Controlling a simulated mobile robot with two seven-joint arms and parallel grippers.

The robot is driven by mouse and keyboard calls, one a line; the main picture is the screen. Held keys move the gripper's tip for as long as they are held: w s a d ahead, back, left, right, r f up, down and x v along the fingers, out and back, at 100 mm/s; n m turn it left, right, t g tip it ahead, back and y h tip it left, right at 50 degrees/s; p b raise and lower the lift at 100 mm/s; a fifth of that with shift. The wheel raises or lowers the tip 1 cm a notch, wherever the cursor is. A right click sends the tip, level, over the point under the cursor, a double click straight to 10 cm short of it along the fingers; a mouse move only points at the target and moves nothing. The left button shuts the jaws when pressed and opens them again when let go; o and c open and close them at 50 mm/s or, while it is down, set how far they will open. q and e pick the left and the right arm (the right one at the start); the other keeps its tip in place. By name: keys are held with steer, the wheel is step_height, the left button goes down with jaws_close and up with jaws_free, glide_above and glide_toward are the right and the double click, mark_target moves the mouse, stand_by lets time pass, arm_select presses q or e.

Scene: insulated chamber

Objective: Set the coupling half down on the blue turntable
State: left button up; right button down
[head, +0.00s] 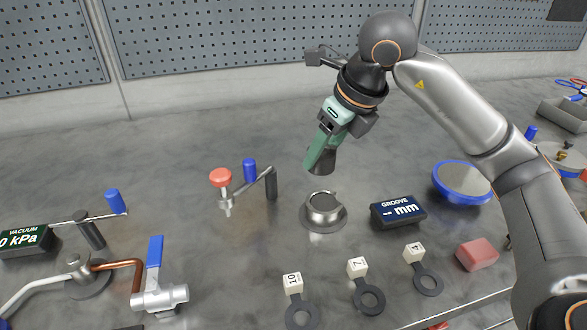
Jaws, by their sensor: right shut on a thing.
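My right gripper (324,150) has green fingers and points down above the middle of the bench. It is shut on a dark grey rounded piece, which I take as the coupling half (322,162); the fingers hide part of it. The piece is in the air, above and behind a silver flanged metal part (324,212) standing on the bench. The blue turntable (462,180), a grey disc with a blue rim, is to the right of the gripper and apart from it. Its top looks empty. My left gripper is not in view.
A black "GROOVE mm" display (397,211) stands between the flanged part and the turntable. Several tagged dark rings (369,298) and a pink block (477,254) lie in front. A red-knobbed fixture (221,178) stands left. My right arm passes right of the turntable.

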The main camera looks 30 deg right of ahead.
steer(key=w+f, duration=0.2)
steer(key=w, duration=0.1)
steer(key=w+f, duration=0.3)
steer(key=w, duration=0.1)
steer(key=w+f, duration=0.3)
steer(key=w, duration=0.1)
steer(key=shift+w+f, duration=0.1)
steer(key=shift+w, duration=0.05)
steer(key=shift+w+f, duration=0.2)
steer(key=shift+w+f+b, duration=0.2)
steer(key=shift+f+b, duration=0.1)
steer(key=shift+f, duration=1.5)
steer(key=shift+f, duration=0.2)
steer(key=shift+c, duration=1.1)
jaws_free()
